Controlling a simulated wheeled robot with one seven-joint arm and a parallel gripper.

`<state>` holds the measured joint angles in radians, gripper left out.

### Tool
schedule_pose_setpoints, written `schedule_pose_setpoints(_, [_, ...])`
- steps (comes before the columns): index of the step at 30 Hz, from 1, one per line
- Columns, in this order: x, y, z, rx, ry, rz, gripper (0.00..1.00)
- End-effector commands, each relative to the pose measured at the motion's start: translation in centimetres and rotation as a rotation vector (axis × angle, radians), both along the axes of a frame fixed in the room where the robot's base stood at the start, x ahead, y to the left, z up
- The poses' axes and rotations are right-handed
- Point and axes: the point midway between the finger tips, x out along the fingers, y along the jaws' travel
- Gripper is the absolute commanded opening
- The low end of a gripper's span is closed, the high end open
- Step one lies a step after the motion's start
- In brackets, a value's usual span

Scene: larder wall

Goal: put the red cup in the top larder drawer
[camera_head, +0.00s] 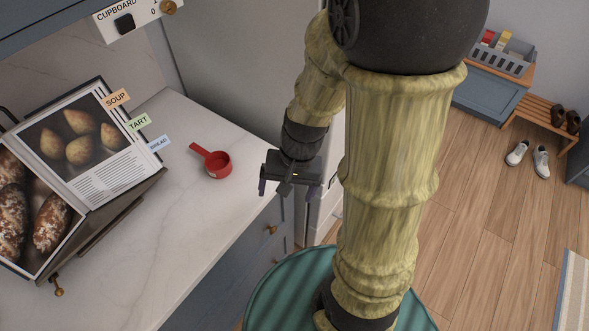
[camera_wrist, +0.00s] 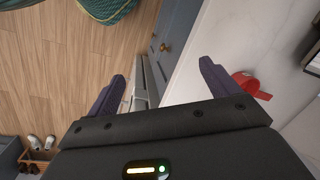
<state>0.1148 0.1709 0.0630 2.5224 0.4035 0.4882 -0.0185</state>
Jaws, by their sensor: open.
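The red cup (camera_head: 217,165), a small measuring cup with a handle, stands on the white marble counter (camera_head: 205,225) near its right edge. Its handle points to the upper left. My gripper (camera_head: 288,190) is open and empty, to the right of the cup and apart from it, by the counter's edge. In the wrist view the cup (camera_wrist: 258,90) is partly hidden behind the right finger of my gripper (camera_wrist: 162,85). Blue-grey drawer fronts with brass knobs (camera_head: 271,230) show below the counter. I cannot tell which of them is the top larder drawer.
A cookbook (camera_head: 85,150) with coloured tabs lies open on a stand at the left of the counter. A cupboard switch panel (camera_head: 125,22) is above it. A crate (camera_head: 500,56), a shoe bench (camera_head: 540,112) and white shoes (camera_head: 529,153) stand far right.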

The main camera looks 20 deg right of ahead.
Motion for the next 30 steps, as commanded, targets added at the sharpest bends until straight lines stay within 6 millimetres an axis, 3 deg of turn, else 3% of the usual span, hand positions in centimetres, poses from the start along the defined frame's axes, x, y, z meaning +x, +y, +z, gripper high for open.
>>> schedule_pose_setpoints(7, [1.2,-2.2,3.4,-0.212,-0.233,0.324,0.87])
schedule_pose_setpoints(17, [1.5,-2.4,3.8,-0.241,-0.264,0.372,0.87])
schedule_pose_setpoints(24, [1.5,-2.4,3.8,-0.240,-0.263,0.371,0.40])
schedule_pose_setpoints(25, [1.5,-2.4,3.8,-0.239,-0.262,0.371,0.36])
schedule_pose_setpoints(30, [1.5,-2.4,3.8,-0.239,-0.262,0.370,0.36])
